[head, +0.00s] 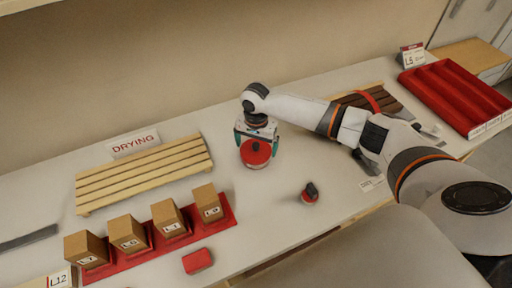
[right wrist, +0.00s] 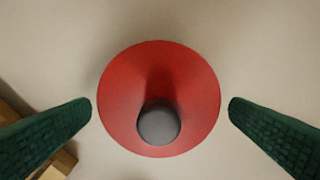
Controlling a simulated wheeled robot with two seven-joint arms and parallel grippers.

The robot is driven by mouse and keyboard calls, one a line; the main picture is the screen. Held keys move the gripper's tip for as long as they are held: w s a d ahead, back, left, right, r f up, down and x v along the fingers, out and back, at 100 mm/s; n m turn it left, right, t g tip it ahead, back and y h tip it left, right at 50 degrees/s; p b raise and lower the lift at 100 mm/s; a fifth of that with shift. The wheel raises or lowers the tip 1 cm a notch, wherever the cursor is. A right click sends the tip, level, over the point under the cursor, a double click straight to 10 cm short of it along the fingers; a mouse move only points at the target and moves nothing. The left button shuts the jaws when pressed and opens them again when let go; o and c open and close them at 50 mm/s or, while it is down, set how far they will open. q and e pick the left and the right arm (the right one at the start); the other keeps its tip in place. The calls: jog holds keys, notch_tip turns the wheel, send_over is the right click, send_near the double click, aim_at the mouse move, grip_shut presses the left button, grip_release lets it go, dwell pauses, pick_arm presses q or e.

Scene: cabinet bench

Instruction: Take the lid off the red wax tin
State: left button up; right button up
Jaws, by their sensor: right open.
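The red wax tin (head: 257,157) stands on the bench below my right gripper. Its round red lid with a dark knob shows from above in the right wrist view (right wrist: 158,75). The knob (right wrist: 159,122) is on the lid. My right gripper (head: 256,146) is open, with one green finger on each side of the tin. In the right wrist view a gap shows between each fingertip and the lid's edge. The tin's body is mostly hidden under the lid. My left gripper is not in view.
A slatted drying rack (head: 145,172) stands to the left, behind a red tray (head: 228,222) with several labelled boxes. A red block (head: 198,261) lies in front. A red compartment tray (head: 458,97) lies far right.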

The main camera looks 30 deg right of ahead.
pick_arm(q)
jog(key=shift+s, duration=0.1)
pick_arm(e)
jog(key=shift+f, duration=0.1)
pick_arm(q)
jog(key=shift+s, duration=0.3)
pick_arm(e)
jog(key=c, duration=0.7)
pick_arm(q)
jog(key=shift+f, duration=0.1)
